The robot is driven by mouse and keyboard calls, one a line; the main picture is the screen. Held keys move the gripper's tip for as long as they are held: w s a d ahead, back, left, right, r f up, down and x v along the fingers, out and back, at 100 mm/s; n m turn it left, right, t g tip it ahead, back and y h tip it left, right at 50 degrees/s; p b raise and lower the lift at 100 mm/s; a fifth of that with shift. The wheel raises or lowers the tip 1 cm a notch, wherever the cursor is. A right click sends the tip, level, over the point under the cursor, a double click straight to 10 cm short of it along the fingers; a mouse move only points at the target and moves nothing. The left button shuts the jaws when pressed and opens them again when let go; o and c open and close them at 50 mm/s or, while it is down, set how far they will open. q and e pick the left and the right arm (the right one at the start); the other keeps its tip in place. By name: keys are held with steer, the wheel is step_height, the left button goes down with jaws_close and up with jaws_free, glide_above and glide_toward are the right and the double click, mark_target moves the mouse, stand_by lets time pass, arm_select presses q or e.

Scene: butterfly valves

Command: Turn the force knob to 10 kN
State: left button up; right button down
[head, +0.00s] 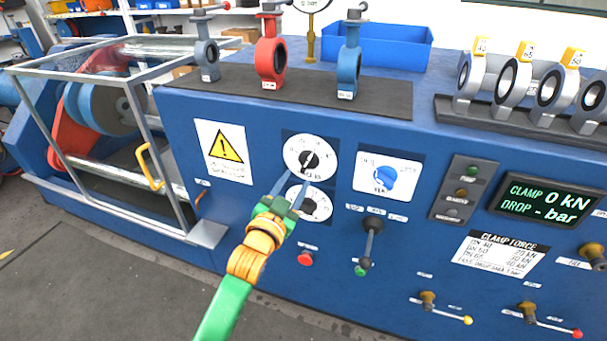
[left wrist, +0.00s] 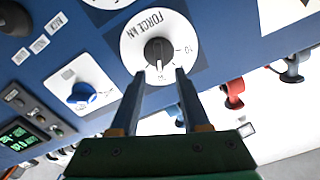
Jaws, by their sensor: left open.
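The force knob (left wrist: 158,52) is a dark knob on a round white dial marked FORCE kN. Its white pointer mark points down in the left wrist view; I cannot read for certain the number there. In the head view it is the black knob (head: 309,160) on the upper white dial. My left gripper (head: 296,184) is open and empty, its fingers in front of the panel just below this knob. In the left wrist view the open fingertips (left wrist: 160,76) lie either side of the dial's lower part, apart from the knob as seen. My right gripper is not in view.
A second dial (head: 310,204) sits just below, partly hidden by my gripper. A blue knob (head: 384,178) and a black lever (head: 371,240) are to the right. The display (head: 545,200) reads CLAMP 0 kN. A red button (head: 306,259) is below.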

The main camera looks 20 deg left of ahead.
mark_target(304, 168)
arm_select(q)
steer(key=w, duration=0.7)
steer(key=shift+d+f, duration=0.1)
steer(key=shift+f, duration=0.05)
jaws_close()
